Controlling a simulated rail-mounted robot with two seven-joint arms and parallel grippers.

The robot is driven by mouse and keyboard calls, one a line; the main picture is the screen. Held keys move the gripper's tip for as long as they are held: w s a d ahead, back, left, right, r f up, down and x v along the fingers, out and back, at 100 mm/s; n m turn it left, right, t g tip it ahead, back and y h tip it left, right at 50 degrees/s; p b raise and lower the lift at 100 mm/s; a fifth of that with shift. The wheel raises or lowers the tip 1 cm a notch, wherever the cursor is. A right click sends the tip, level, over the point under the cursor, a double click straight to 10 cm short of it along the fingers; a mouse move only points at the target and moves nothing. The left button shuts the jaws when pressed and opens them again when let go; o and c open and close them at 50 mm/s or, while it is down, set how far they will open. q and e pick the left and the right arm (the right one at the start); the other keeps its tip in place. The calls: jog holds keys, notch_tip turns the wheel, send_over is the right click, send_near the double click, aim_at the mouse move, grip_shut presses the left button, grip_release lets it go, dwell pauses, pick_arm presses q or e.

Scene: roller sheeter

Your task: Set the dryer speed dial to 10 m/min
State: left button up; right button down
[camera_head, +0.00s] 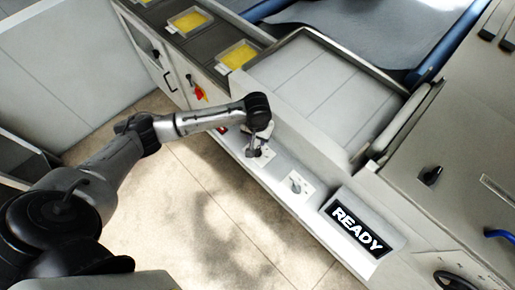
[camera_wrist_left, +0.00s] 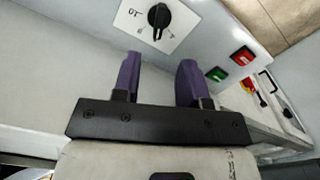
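A black rotary dial (camera_wrist_left: 158,16) on a white plate shows at the top of the left wrist view. A printed mark beside it looks like an upside-down 10; its smaller marks are too small to read. My left gripper (camera_wrist_left: 160,70) is open, its two purple fingers apart with nothing between them, and the dial lies beyond the fingertips. In the head view my left gripper (camera_head: 257,150) points down at the machine's front ledge and partly hides a white plate there. A second pale dial plate (camera_head: 298,184) lies to its right. My right gripper is out of view.
A READY display (camera_head: 357,230) stands right of the dial plates. The left wrist view shows a green button (camera_wrist_left: 216,74), a red button (camera_wrist_left: 243,54) and a red-and-yellow switch (camera_wrist_left: 250,84). Yellow-filled trays (camera_head: 238,55) sit at the back. The floor in front is clear.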

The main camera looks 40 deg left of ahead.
aim_at(258, 150)
pick_arm(q)
notch_tip(258, 150, down, 9)
jog(key=shift+f+b, duration=0.1)
jog(key=shift+b, duration=0.2)
jog(key=shift+c, duration=0.4)
grip_shut()
